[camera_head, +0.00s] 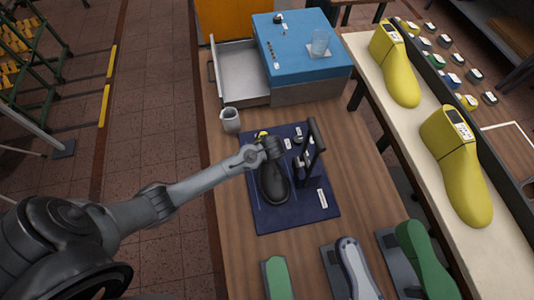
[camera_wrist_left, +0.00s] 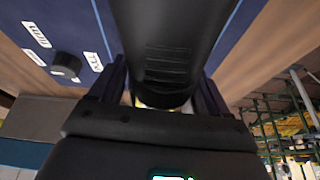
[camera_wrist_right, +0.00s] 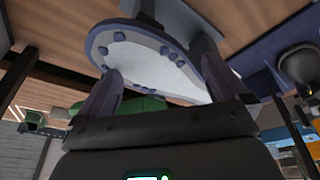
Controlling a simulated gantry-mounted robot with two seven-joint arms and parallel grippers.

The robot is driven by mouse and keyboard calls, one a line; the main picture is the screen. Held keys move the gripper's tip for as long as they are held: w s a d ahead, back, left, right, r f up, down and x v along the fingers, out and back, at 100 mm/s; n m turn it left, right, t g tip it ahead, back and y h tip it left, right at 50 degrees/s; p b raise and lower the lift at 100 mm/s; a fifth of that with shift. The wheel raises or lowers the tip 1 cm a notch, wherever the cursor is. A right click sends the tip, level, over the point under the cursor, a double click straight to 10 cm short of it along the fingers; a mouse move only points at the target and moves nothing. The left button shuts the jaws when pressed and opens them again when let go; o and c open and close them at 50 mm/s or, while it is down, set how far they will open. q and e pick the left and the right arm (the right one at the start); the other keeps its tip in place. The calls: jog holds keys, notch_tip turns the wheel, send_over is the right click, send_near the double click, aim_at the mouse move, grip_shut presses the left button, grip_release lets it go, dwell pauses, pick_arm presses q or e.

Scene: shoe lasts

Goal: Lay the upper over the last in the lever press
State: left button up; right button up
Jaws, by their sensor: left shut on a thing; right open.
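The lever press has a dark blue base plate (camera_head: 310,208) and an upright black lever (camera_head: 316,135) at its right. The black upper (camera_head: 274,186) is over the press plate, long side along it; it also fills the middle of the left wrist view (camera_wrist_left: 168,45). My left gripper (camera_head: 270,147) is shut on one end of it. A small yellow patch (camera_head: 263,134) shows just beyond the gripper. The last under the upper is hidden, and I cannot tell whether the upper touches it. My right gripper (camera_wrist_right: 160,92) is open, below a grey-lavender shoe form with a pale sole (camera_wrist_right: 160,65).
A grey cup (camera_head: 230,120) and an open drawer (camera_head: 240,70) under a blue-topped box (camera_head: 300,45) stand beyond the press. Green and lavender shoe forms (camera_head: 350,270) stand at the near edge. Yellow lasts (camera_head: 455,165) lie on the right bench.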

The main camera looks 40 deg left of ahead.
pick_arm(q)
jog(key=shift+f+b, duration=0.3)
jog(key=shift+f, duration=0.25)
dwell(0.9)
jog(key=o, duration=1.4)
